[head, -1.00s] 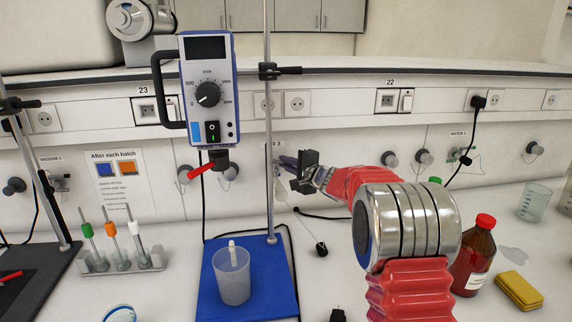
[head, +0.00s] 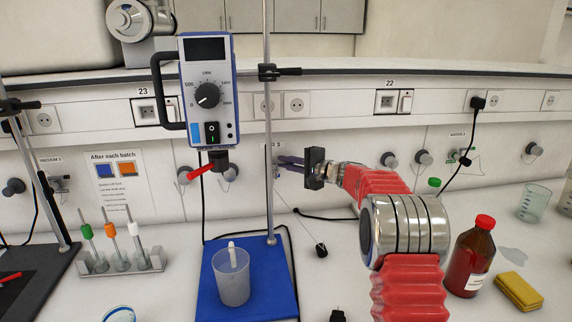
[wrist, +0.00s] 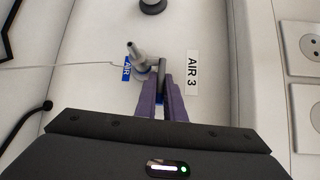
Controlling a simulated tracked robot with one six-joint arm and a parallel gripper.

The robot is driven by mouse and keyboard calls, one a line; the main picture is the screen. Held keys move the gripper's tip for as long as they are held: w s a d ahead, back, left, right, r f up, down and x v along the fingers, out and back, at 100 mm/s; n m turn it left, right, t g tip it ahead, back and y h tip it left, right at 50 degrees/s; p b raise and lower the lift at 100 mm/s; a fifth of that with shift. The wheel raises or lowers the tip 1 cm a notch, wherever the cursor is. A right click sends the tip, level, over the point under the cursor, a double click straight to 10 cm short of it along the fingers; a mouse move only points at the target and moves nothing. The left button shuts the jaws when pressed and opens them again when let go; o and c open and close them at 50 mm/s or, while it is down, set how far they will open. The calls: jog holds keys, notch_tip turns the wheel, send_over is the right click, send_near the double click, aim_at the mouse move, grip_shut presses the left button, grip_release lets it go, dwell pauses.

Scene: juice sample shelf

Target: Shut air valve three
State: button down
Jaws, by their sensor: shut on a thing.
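Air valve three (wrist: 140,63) shows in the wrist view as a grey nozzle and body on the white wall panel, beside a label (wrist: 192,76) reading "AIR 3" and a blue "AIR" tag (wrist: 127,70). My gripper (wrist: 163,90) has its purple fingers shut on the valve's dark lever (wrist: 162,72), just right of the nozzle. In the head view my gripper (head: 284,160) reaches the wall just right of the stand rod; the valve is small and partly hidden there.
A metal stand rod (head: 268,195) with a stirrer unit (head: 208,95) is close left of my gripper. Below are a beaker (head: 231,282) on a blue base and a thin cord (head: 311,232). A brown bottle (head: 470,258) stands right of my arm. Other wall fittings (head: 424,157) lie right.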

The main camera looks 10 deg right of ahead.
jog(key=shift+a+f, duration=0.1)
jog(key=shift+f, duration=0.15)
jog(key=c, duration=2.1)
grip_release()
jog(key=shift+r, duration=0.1)
jog(key=shift+s+d, duration=0.1)
jog(key=shift+d, duration=0.1)
jog(key=v, duration=1.3)
jog(key=shift+s, duration=0.2)
